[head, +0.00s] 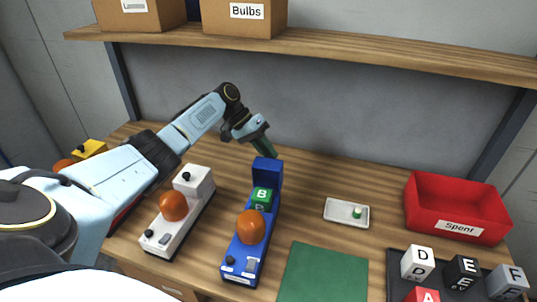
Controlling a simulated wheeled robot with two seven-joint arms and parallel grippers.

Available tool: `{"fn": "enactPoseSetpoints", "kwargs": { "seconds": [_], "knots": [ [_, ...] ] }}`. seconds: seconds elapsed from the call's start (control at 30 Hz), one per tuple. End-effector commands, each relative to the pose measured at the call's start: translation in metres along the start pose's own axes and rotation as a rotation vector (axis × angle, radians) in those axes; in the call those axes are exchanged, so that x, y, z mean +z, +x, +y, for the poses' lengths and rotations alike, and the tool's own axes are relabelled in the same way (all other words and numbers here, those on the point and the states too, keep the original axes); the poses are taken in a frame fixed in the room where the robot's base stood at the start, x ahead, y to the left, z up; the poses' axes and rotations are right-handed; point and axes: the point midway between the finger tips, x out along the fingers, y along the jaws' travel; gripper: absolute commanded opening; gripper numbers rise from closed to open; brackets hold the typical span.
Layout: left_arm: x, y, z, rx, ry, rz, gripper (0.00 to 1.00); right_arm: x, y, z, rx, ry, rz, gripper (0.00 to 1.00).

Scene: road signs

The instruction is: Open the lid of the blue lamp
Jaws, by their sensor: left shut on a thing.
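The blue lamp (240,262) stands on the bench with an orange dome (251,227) on top. Its blue lid (268,172) is raised upright at the far end. The open compartment shows a green block marked B (262,198). My left gripper (264,151) reaches in from the left to behind the lid's upper edge. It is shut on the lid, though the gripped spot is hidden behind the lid. My right gripper is not in view.
A white lamp (165,232) with a closed lid stands left of the blue one. A small white tray (334,204), a green mat (318,265), a red Spent bin (418,212) and lettered blocks (417,262) lie to the right. A shelf (350,50) with boxes spans above.

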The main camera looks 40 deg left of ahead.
Motion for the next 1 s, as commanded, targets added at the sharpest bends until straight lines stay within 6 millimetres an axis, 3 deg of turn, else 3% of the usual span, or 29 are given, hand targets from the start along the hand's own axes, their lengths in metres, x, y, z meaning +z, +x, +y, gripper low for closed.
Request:
{"fn": "enactPoseSetpoints", "kwargs": {
  "seconds": [0.57,0.6,0.73,1.0],
  "knots": [
    [-0.0018,0.0037,-0.0017,0.001,0.002,0.002,0.0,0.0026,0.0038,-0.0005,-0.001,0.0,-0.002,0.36],
    [-0.0018,0.0037,-0.0017,0.001,0.002,0.002,0.21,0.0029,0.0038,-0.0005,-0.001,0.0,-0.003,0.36],
    [-0.0015,0.0034,-0.0018,0.001,0.002,0.001,0.38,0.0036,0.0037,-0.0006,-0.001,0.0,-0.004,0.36],
    [-0.0013,0.0014,-0.0022,0.0,0.002,0.001,0.41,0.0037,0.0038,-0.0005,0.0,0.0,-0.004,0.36]
  ]
}}
